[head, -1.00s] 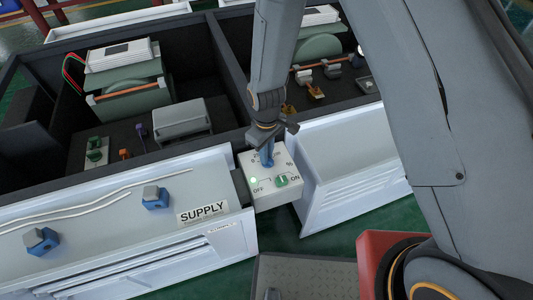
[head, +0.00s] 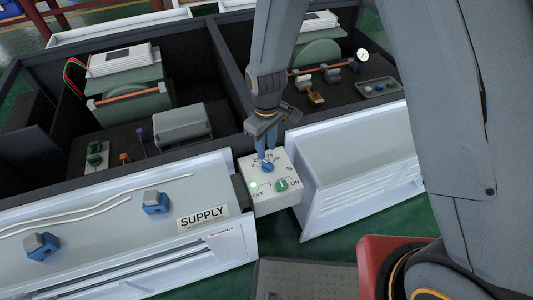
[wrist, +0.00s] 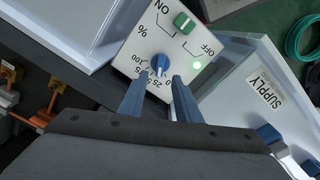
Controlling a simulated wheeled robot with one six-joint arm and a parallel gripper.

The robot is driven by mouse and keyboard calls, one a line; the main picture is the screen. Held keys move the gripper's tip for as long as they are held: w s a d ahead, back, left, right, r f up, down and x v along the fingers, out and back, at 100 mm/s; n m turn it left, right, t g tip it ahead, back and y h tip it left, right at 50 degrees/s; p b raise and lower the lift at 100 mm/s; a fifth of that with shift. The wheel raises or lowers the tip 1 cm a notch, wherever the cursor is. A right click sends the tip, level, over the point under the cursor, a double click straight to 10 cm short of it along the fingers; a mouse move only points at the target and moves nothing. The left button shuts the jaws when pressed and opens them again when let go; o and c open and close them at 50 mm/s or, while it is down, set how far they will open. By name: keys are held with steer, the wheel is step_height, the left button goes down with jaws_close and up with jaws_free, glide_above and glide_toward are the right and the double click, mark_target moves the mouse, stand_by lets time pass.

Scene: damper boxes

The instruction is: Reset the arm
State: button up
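A white control box (head: 262,200) stands between the two damper boxes. It carries a blue dial knob (head: 267,167) with a percent scale, a green switch (head: 281,184) with OFF and ON marks, and a lit green lamp (head: 254,185). My gripper (head: 266,150) is above the blue knob, pointing down at the panel. In the wrist view the two blue fingers of my gripper (wrist: 160,77) are apart with nothing between their tips. There the blue knob (wrist: 159,64) shows just beyond the fingertips, and the green switch (wrist: 184,22) is farther off.
The left open box has a panel labelled SUPPLY (head: 203,217) with blue clips (head: 155,203) and white tubes. A grey unit (head: 182,125) sits inside it. The right box panel (head: 350,155) is beside the control box. Green floor shows at lower right.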

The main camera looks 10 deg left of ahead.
steer(key=shift+r, duration=0.75)
steer(key=s+d+r+m+p, duration=0.3)
steer(key=d+r+m+p, duration=0.15)
steer(key=d+r, duration=0.95)
steer(key=s+d+r+m+p, duration=0.4)
steer(key=s+d+r+m, duration=0.3)
steer(key=s+d+r, duration=0.3)
step_height(320, 180, up, 3)
steer(key=shift+s+d+f, duration=0.2)
steer(key=shift+s+d, duration=0.15)
steer(key=shift+s, duration=0.2)
steer(key=shift+a, duration=0.15)
